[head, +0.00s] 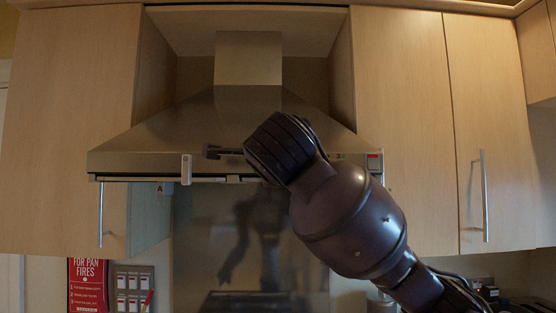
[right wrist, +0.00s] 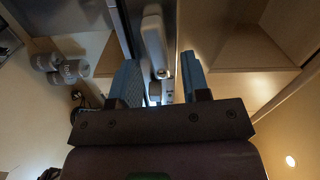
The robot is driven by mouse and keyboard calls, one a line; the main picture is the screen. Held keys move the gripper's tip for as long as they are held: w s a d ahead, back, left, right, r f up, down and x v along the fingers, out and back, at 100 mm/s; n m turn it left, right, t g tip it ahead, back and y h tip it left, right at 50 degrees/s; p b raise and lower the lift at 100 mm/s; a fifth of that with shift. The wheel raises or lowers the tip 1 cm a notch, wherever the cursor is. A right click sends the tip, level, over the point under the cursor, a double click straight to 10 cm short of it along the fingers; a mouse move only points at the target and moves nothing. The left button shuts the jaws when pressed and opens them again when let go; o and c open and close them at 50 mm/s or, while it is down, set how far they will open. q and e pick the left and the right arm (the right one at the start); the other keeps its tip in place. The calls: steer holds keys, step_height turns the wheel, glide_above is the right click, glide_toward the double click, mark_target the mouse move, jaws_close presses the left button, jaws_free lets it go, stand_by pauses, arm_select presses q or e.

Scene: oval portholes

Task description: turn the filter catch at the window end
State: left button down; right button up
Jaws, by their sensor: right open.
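The range hood (head: 150,140) spans the middle of the head view. A pale upright catch (head: 186,169) hangs at the left part of its front edge, and a small red-marked piece (head: 374,160) sits at the right end. My right gripper (head: 213,152) reaches in from the right along the hood's front, its dark tip a little right of the pale catch. In the right wrist view its two blue-grey fingers (right wrist: 160,72) are apart. A pale elongated piece (right wrist: 153,42) lies just beyond and between them, not gripped; its lower end is near the fingertips. My left gripper is out of view.
Wooden wall cabinets (head: 400,120) stand on both sides of the hood. A dark splashback (head: 220,240) lies below it. A red fire notice (head: 88,285) and a small rack (head: 133,288) are at lower left. Grey canisters (right wrist: 75,68) show in the right wrist view.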

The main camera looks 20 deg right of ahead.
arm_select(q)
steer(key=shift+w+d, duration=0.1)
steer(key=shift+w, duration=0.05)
arm_select(e)
steer(key=shift+w, duration=0.1)
jaws_close()
